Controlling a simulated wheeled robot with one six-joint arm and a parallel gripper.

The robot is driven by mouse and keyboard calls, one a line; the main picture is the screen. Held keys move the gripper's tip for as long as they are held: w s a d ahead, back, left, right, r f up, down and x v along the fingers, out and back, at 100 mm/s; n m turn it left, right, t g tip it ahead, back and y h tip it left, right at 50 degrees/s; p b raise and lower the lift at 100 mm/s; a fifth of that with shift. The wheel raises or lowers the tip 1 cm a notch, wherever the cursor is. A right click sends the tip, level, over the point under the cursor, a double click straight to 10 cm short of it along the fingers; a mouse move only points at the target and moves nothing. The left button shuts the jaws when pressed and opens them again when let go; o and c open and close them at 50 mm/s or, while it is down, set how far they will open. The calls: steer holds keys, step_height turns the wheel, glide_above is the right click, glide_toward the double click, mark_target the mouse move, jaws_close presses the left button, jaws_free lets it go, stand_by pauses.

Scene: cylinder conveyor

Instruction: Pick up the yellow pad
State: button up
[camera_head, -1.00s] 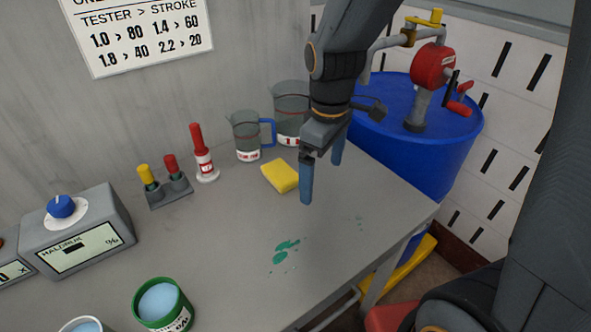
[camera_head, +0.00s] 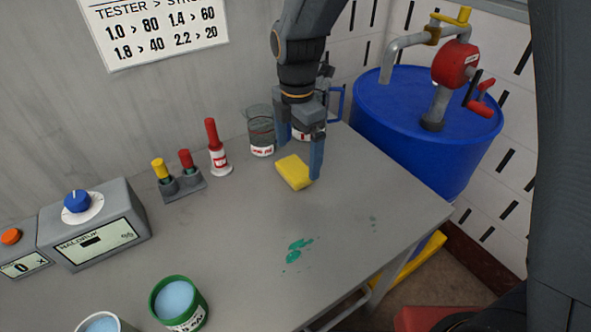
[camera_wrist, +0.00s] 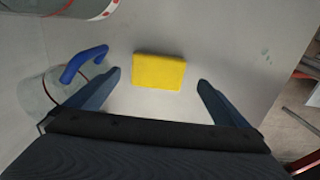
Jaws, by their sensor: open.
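The yellow pad (camera_head: 293,172) lies flat on the grey table near the back wall. My gripper (camera_head: 299,160) is open and empty above and behind it, its right finger overlapping the pad's right edge in the head view. In the wrist view the pad (camera_wrist: 160,71) sits between and just ahead of the two spread fingers of my gripper (camera_wrist: 159,78), apart from both. I cannot tell the exact height of the fingertips over the table.
A glass beaker (camera_head: 260,130) stands just left of my gripper; another, with a blue handle (camera_head: 338,104), is partly hidden behind it. A red-and-white bottle (camera_head: 217,150) stands farther left. A blue drum (camera_head: 425,130) is right of the table. Green spots (camera_head: 297,249) mark the clear front area.

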mark_target(295, 168)
steer(key=shift+a+f+p, duration=0.15)
steer(key=shift+f+p, duration=0.2)
steer(key=shift+f, duration=0.8)
steer(key=shift+a+f+p, duration=0.1)
steer(key=shift+f+p, duration=0.25)
steer(key=shift+f, duration=0.8)
steer(key=shift+w, duration=0.1)
steer(key=shift+c, duration=0.3)
steer(key=c, duration=1.1)
steer(key=shift+c, duration=0.2)
steer(key=shift+r, duration=0.1)
step_height(295, 168, up, 10)
steer(key=b, duration=0.2)
